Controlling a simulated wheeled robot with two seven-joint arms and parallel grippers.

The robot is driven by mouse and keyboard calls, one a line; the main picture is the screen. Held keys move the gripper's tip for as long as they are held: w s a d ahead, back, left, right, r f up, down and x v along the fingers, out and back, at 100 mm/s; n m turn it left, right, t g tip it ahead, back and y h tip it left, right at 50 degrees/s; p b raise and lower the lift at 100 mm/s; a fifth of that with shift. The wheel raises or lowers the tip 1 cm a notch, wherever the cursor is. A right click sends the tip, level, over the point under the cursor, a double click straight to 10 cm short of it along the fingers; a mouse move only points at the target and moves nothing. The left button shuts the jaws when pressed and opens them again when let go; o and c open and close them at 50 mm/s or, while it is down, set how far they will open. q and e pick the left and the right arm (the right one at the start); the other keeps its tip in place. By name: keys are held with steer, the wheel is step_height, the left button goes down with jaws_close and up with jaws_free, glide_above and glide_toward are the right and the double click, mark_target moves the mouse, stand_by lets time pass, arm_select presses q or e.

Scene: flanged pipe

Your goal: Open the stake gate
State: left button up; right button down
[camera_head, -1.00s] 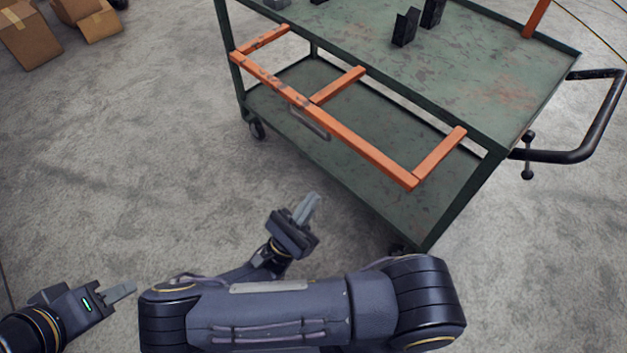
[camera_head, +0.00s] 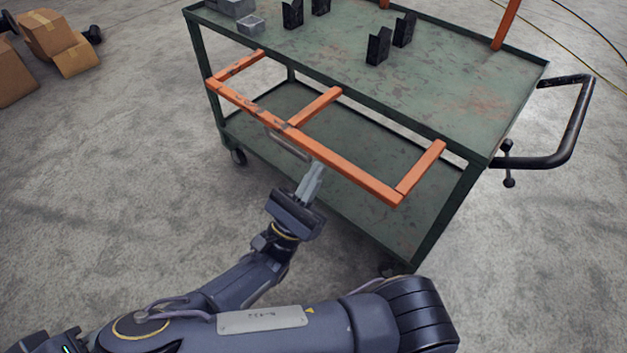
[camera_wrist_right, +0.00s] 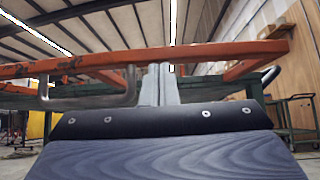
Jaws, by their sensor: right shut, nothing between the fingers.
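The stake gate (camera_head: 345,173) is an orange, worn-paint frame on the near side of the green cart. It sticks out from the cart's top edge, swung down from upright, its long rail toward me. A grey metal loop handle (camera_head: 288,147) hangs under the long rail; it also shows in the right wrist view (camera_wrist_right: 88,101). My right gripper (camera_head: 315,171) is shut and empty, its fingertips close to the long rail, right of the handle. I cannot tell whether they touch the rail. My left gripper's dark housing just shows at the bottom left; its fingers are out of frame.
The green cart (camera_head: 470,95) has a top deck with black brackets (camera_head: 378,46) and grey blocks (camera_head: 250,24), a lower shelf, and a black push handle (camera_head: 572,125) at right. Cardboard boxes (camera_head: 48,35) lie far left.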

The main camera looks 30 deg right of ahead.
steer(key=r+p, duration=0.1)
steer(key=p, duration=0.2)
steer(key=shift+a+r+y, duration=0.15)
steer(key=shift+r+y, duration=0.25)
step_height(320, 180, up, 8)
steer(key=g+y+p, duration=0.2)
steer(key=y+p, duration=0.2)
steer(key=p, duration=1.1)
steer(key=shift+d+y, duration=0.2)
steer(key=shift+y, duration=0.2)
steer(key=b, duration=0.2)
glide_toward(314, 141)
steer(key=s+a, duration=0.2)
steer(key=s, duration=0.1)
steer(key=s+a, duration=0.1)
steer(key=shift+s+a+r, duration=0.25)
steer(key=shift+r, duration=0.05)
